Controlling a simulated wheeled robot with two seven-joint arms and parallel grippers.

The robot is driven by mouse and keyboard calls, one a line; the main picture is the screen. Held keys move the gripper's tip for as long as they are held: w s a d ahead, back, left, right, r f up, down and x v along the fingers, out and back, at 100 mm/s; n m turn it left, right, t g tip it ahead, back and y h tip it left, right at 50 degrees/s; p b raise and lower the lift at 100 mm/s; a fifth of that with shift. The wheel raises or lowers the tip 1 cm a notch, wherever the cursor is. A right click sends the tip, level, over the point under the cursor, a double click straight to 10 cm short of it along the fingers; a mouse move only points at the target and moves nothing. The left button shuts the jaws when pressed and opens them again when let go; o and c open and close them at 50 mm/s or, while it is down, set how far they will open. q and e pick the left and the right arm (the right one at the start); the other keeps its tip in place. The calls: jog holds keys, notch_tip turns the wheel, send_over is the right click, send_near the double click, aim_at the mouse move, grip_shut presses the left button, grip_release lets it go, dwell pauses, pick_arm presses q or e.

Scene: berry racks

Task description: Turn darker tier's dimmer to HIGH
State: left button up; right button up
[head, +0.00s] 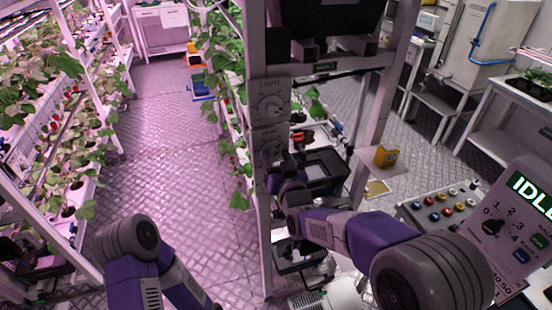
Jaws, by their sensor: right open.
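A grey dimmer panel marked LIGHT, with a round knob (271,105), is fixed on the rack post at the centre. A second, lower dimmer panel (268,143) sits just below it on the same post; its knob is partly hidden by my right gripper. My right gripper (282,163) is open, small in view, at the lower edge of this lower panel. I cannot tell whether it touches the knob. The knob settings are too small to read. My left arm shows at the lower left, but its gripper is not in view.
The rack post (258,205) stands close to my right arm. Black crates (322,176) are on the rack's right side. A button console (440,208) and a screen reading IDLE (531,190) are at the right.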

jog(key=c, duration=1.1)
jog(key=shift+o, duration=0.2)
jog(key=shift+f+m+b, duration=0.1)
jog(key=shift+m+b, duration=0.3)
jog(key=shift+b, duration=0.25)
jog(key=m+b, duration=0.8)
jog(key=b, duration=0.2)
jog(key=shift+f, duration=0.1)
jog(key=m+b, duration=0.3)
jog(key=m, duration=0.1)
jog(key=shift+m, duration=0.3)
jog(key=shift+r+m+b, duration=0.2)
jog(key=shift+m+b, duration=0.75)
jog(key=shift+m, duration=0.45)
